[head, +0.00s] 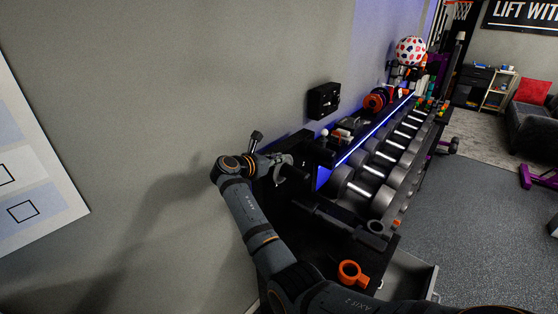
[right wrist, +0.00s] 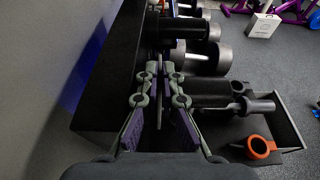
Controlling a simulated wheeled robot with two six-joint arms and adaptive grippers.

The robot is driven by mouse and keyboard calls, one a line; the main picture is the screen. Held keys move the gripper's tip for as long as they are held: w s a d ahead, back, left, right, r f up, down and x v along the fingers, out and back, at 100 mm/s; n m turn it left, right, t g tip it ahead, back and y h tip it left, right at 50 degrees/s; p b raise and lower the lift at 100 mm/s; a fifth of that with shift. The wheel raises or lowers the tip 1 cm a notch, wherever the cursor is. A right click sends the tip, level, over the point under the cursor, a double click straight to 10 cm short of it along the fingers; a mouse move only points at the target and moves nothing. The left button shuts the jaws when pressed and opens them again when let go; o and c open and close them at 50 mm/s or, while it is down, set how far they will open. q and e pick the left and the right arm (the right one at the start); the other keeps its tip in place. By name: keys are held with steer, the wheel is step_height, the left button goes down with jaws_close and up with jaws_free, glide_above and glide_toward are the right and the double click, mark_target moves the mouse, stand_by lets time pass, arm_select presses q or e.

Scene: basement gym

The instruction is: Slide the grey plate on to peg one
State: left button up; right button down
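My right gripper (head: 283,165) reaches over the near end of the black rack by the wall. In the right wrist view its two fingers (right wrist: 160,75) close in on a thin grey plate (right wrist: 160,92), seen edge-on and upright between them. In the head view the plate (head: 279,176) shows as a small grey round shape at the fingers, partly hidden. I cannot tell which part is peg one. A dark bar with a grey end (head: 375,227) lies to the right of the gripper, apart from the plate. My left gripper is out of view.
An orange ring clamp (head: 352,272) lies at the rack's near end, beside an open grey drawer or tray (head: 408,270). Dumbbells (head: 373,170) line the rack toward the back. A black wall box (head: 323,100) hangs above.

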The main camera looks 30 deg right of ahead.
steer(key=c, duration=1.4)
jaws_free()
steer(key=shift+c, duration=0.2)
step_height(320, 180, up, 10)
